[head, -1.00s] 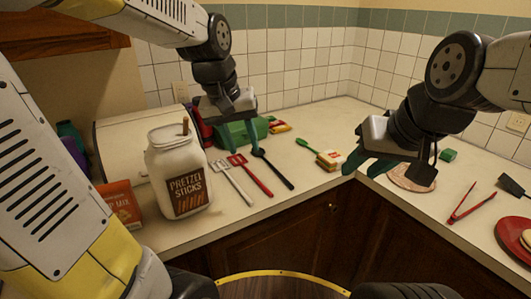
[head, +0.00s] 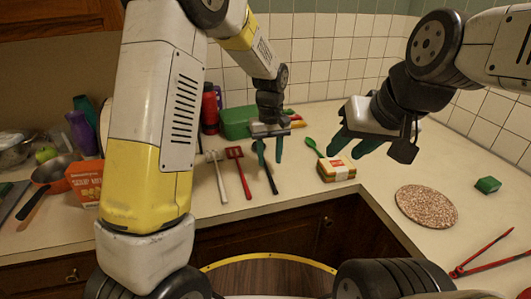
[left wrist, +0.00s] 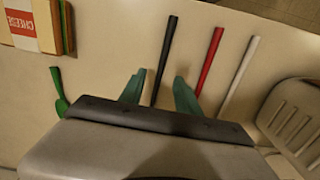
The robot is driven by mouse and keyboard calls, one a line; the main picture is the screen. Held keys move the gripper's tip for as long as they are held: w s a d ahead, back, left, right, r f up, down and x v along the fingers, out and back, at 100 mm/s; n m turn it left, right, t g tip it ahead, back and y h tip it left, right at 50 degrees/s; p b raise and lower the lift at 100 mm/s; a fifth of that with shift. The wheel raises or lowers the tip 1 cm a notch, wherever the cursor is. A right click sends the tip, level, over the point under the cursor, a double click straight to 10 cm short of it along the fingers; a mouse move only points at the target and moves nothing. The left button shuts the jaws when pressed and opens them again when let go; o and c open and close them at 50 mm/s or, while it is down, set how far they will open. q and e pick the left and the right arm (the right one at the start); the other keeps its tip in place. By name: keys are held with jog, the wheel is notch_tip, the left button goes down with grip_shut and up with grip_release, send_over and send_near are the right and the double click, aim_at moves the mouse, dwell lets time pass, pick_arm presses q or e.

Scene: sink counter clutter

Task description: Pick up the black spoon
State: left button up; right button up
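The black spoon (head: 270,178) lies on the counter, its handle pointing toward the front edge. Its far end is partly hidden by my left gripper (head: 270,152), which is open over it. In the left wrist view, the spoon's dark handle (left wrist: 165,60) shows between the two spread teal fingertips (left wrist: 159,88) of that gripper, closer to the left one. The spoon's head is hidden below the gripper body there. No grip on the spoon shows. My right gripper (head: 350,148) is empty with fingers apart, above the counter near the corner.
A red slotted turner (head: 241,172) and a white-handled tool (head: 218,176) lie left of the spoon. A green spoon (head: 314,147) and a cheese sandwich-like pack (head: 336,170) lie to its right. A green container (head: 237,122) and red bottle (head: 209,112) stand behind. A round trivet (head: 427,205) lies farther right.

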aim_at(269, 172)
pick_arm(q)
notch_tip(269, 172, down, 5)
jog(key=shift+r, duration=0.2)
jog(key=shift+c, duration=0.2)
grip_shut()
